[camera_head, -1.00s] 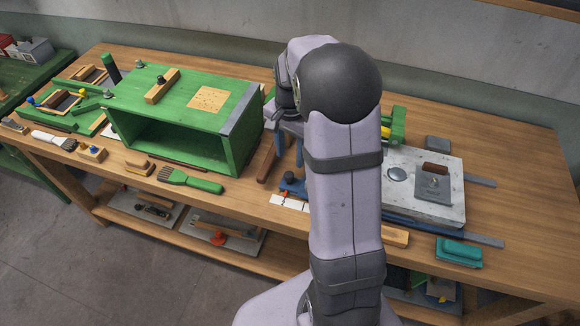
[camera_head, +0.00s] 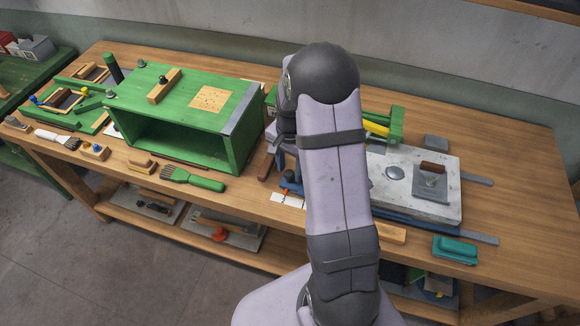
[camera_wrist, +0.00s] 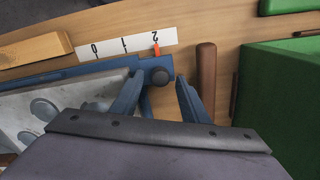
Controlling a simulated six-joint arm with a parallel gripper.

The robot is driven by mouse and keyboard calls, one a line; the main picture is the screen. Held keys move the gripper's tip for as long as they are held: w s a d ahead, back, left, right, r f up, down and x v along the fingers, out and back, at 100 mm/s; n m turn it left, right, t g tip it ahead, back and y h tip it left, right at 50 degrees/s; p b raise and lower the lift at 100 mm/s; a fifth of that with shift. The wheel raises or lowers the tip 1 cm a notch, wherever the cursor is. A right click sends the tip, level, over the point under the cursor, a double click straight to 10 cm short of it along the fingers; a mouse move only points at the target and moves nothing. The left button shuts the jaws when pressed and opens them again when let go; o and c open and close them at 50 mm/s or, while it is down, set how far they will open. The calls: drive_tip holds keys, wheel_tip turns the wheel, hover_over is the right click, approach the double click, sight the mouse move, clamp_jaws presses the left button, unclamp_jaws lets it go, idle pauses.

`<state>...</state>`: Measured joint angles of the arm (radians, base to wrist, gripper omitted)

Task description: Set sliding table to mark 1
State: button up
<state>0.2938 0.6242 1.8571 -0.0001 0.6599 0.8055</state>
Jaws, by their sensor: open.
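The sliding table, a grey slab (camera_head: 392,152) on a blue base, lies right of my arm in the head view; its slab (camera_wrist: 28,112) and blue rail (camera_wrist: 90,75) show at left in the wrist view. A white scale (camera_wrist: 122,44) reads 0, 1, 2 from left to right, upside down. A red pointer (camera_wrist: 156,49) stands at the 2. A dark round knob (camera_wrist: 160,76) sits at the rail's end below the pointer. My gripper (camera_wrist: 158,82) is open, a finger showing on each side of the knob; contact cannot be told.
A brown bar (camera_wrist: 206,75) lies close to the right finger. The green open box (camera_head: 180,108) stands left of my arm. A wooden block (camera_wrist: 34,50) lies left of the scale. A teal-handled tool (camera_head: 455,249) lies near the front edge.

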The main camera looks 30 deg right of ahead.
clamp_jaws()
drive_tip(key=s+d, duration=0.4)
drive_tip(key=shift+s+d, duration=0.2)
drive_tip(key=shift+w, duration=0.1)
unclamp_jaws()
drive_tip(key=shift+r, duration=0.15)
drive_tip(key=shift+r+b, duration=1.1)
drive_tip(key=shift+r, duration=2.5)
